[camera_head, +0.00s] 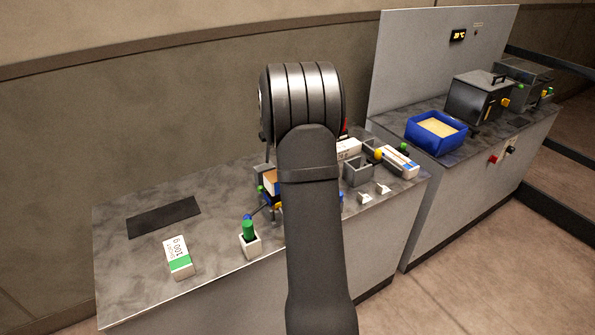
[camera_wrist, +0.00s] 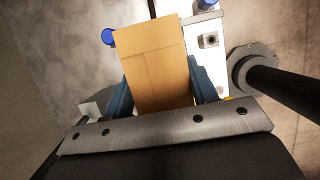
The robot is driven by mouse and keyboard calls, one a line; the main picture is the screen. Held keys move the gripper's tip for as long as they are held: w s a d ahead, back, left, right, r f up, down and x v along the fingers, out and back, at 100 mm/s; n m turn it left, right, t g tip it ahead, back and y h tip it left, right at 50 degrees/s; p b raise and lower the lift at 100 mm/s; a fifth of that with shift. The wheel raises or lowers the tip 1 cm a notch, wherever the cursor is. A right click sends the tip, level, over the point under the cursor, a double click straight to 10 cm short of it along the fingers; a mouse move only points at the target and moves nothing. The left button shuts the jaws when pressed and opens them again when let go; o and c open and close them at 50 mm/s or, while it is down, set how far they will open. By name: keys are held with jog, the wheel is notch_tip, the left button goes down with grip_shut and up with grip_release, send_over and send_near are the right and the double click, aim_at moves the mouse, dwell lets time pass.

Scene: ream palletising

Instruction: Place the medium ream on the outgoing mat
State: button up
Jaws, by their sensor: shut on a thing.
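In the wrist view, my gripper (camera_wrist: 160,84) is shut on a brown-wrapped block, the held ream (camera_wrist: 151,50), with a blue finger on each side of it. Its size label is not visible, so I cannot tell its size by name. In the head view, a small brown part of the held ream (camera_head: 270,181) shows left of my arm, which hides most of it and the gripper. A dark flat mat (camera_head: 163,217) lies bare on the left of the grey bench.
A white holder with a green cylinder (camera_head: 250,241) stands near the front edge. Right of my arm are a grey open box (camera_head: 356,173), white packs (camera_head: 399,163) and small white blocks (camera_head: 364,198). A blue bin (camera_head: 436,147) stands on the farther bench.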

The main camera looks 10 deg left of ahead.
jog(key=s+a+n, duration=0.1)
jog(key=a, duration=0.1)
jog(key=s+a+r+n, duration=0.1)
jog(key=s+a, duration=0.1)
jog(key=s+a+r+y, duration=0.1)
jog(key=s+a, duration=0.1)
jog(key=shift+r+n+t, duration=0.1)
jog(key=shift+n+t, duration=0.2)
jog(key=shift+n, duration=0.1)
jog(key=s+a+f+n+y, duration=0.15)
jog(key=a+n, duration=0.35)
jog(key=a, duration=0.9)
jog(key=s+a+f+n+y, duration=0.1)
jog(key=s+a+n+y, duration=0.15)
jog(key=a+n, duration=0.75)
jog(key=s+a+f+m, duration=0.1)
jog(key=a+f, duration=0.1)
jog(key=a, duration=0.3)
jog(key=s+a+f+m, duration=0.1)
jog(key=s+a+f, duration=0.1)
jog(key=a, duration=0.3)
jog(key=s+a+f+m, duration=0.2)
jog(key=a+f, duration=0.1)
jog(key=a, duration=0.2)
jog(key=shift+a+f, duration=0.1)
jog(key=shift+f, duration=2)
jog(key=shift+f, duration=0.1)
